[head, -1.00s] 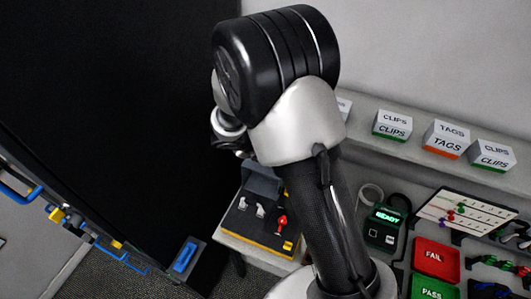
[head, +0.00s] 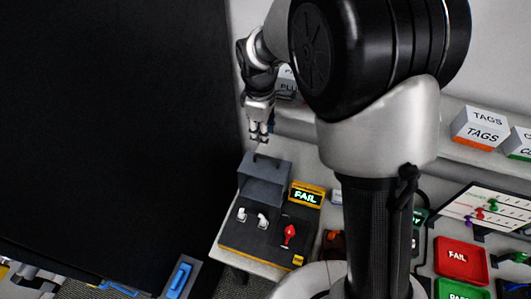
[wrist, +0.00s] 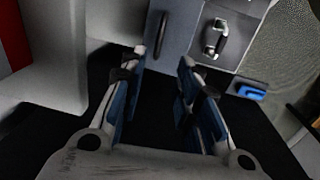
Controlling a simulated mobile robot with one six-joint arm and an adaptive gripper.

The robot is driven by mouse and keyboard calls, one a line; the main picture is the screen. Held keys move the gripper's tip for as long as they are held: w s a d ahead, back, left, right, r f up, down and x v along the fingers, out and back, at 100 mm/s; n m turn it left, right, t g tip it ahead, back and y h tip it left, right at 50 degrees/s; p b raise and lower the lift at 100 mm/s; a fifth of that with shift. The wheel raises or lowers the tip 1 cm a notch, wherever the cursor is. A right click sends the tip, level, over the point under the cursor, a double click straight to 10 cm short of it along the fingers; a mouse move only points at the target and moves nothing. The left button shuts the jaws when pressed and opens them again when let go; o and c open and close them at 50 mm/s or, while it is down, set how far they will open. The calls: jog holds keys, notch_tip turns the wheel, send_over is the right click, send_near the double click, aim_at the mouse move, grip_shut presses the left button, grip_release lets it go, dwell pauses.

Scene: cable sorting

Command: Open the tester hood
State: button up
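The tester (head: 262,238) stands on the bench, with white switches and a red lever on its dark top. Its grey hood (head: 266,190) sits at the back and looks down. A thin handle (head: 262,156) shows at the hood's upper edge. My gripper (head: 258,135) is just above and behind that handle, pointing down. In the wrist view, my gripper (wrist: 163,58) is open, its two blue-padded fingers apart. A dark bar, seemingly the handle (wrist: 160,35), shows just beyond the fingertips, roughly between them. Nothing is visibly held.
A yellow-framed FAIL display (head: 307,195) stands right of the hood. A shelf with labelled boxes such as TAGS (head: 480,128) runs behind the bench. A large black panel (head: 110,130) fills the left. Red FAIL (head: 460,257) and green PASS trays lie at the right.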

aim_at(265, 157)
jog(key=f, duration=0.4)
jog(key=w+f, duration=0.1)
jog(key=f, duration=0.7)
jog(key=shift+w+d+f+b, duration=0.1)
jog(key=shift+w+d+b, duration=0.1)
jog(key=shift+b, duration=0.1)
jog(key=shift+s, duration=0.1)
grip_shut()
